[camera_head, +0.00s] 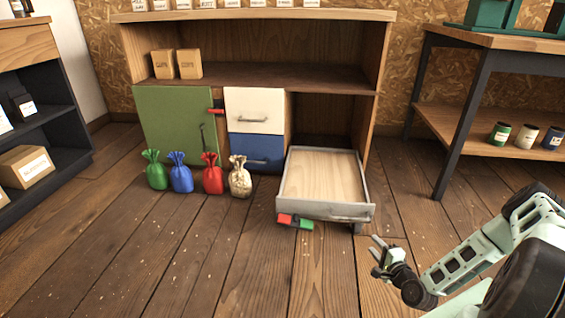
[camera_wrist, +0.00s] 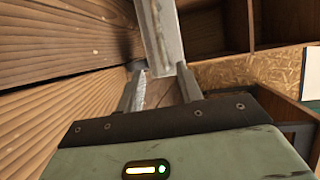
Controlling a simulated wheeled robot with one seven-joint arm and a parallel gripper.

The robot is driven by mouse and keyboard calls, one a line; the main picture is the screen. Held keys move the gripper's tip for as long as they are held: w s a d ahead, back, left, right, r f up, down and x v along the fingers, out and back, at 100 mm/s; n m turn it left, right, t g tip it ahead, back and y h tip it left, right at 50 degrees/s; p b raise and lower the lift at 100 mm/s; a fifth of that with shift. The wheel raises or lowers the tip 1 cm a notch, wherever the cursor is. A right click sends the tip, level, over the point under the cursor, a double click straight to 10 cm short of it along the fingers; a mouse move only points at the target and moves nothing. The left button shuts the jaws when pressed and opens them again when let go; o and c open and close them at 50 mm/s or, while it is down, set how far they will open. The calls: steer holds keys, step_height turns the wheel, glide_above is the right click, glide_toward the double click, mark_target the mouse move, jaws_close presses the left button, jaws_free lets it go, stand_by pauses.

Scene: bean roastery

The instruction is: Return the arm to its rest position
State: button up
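My arm reaches in from the lower right of the head view. My gripper (camera_head: 376,256) is above the floorboards, just in front and to the right of the pulled-out drawer (camera_head: 345,212). Its two fingers are spread, with nothing seen between them. In the wrist view my gripper (camera_wrist: 161,82) also shows both fingers apart. A grey drawer edge (camera_wrist: 160,35) lies beyond the fingertips there; whether they touch it is hard to tell. The drawer has a grey rim and front handle, and its wooden inside looks empty.
The wooden cabinet (camera_head: 255,15) has a green door (camera_head: 175,120) and white and blue drawer fronts. Green, blue, red and cream sacks (camera_head: 240,178) stand before it. A red and green piece (camera_head: 295,221) sits by the open drawer's front. A table (camera_head: 490,40) stands right. The front-centre floor is clear.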

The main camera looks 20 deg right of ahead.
steer(key=w+a+r+n+g+y+p, duration=0.2)
steer(key=w+a+r+n+g+y, duration=0.15)
steer(key=a+r+n, duration=0.4)
steer(key=w+a+r+n+g+y+p, duration=0.1)
steer(key=w+a+r+n+g+y, duration=0.1)
steer(key=w+a+r+n+g, duration=0.5)
steer(key=s+a+r+n+g+p, duration=0.15)
steer(key=s+a+r+n, duration=0.5)
steer(key=a+r, duration=0.75)
steer(key=s+a+r+n+g+h+p, duration=0.1)
steer(key=s+a+r+n, duration=0.15)
steer(key=s+r, duration=0.5)
steer(key=s+a+r+n+g+h+p, duration=0.15)
steer(key=s+a+r, duration=0.25)
steer(key=s, duration=0.7)
steer(key=s+a+r+n+g+h, duration=0.1)
steer(key=s+a+r+n, duration=0.2)
steer(key=s+r, duration=0.5)
step_height(320, 180, up, 35)
steer(key=s+p, duration=0.1)
steer(key=p, duration=3.7)
steer(key=shift+s+r, duration=0.15)
steer(key=shift+r, duration=0.05)
